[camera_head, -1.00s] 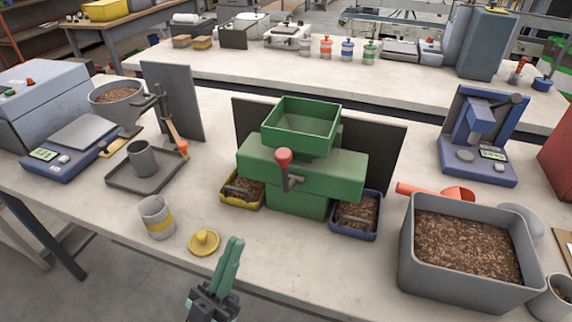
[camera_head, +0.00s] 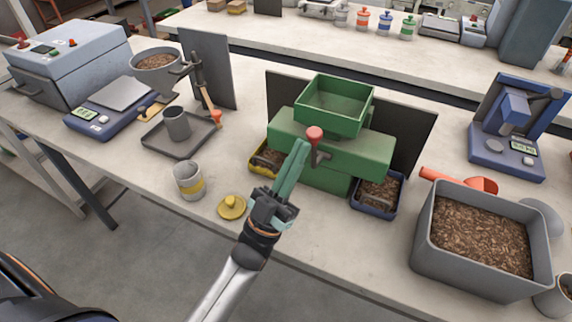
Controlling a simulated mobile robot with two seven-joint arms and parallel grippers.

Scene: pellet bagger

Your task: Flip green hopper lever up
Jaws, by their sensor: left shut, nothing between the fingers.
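The green hopper machine (camera_head: 352,150) stands mid-table with its open square hopper (camera_head: 335,102) on top. Its lever has a red knob (camera_head: 314,134) on a short grey arm at the machine's front; the knob is at the upper end. My left gripper (camera_head: 301,150) has green fingers, shut and empty. Its tips are just left of and slightly below the red knob, in front of the green body; whether they touch the lever I cannot tell. The fingers hide part of the green front and part of the yellow tray (camera_head: 256,168). My right gripper is not in view.
A blue tray (camera_head: 377,211) of pellets sits at the machine's right. A large grey bin (camera_head: 428,245) of pellets is further right. A yellow-banded cup (camera_head: 189,181) and yellow lid (camera_head: 232,207) lie left of my gripper, near the front edge.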

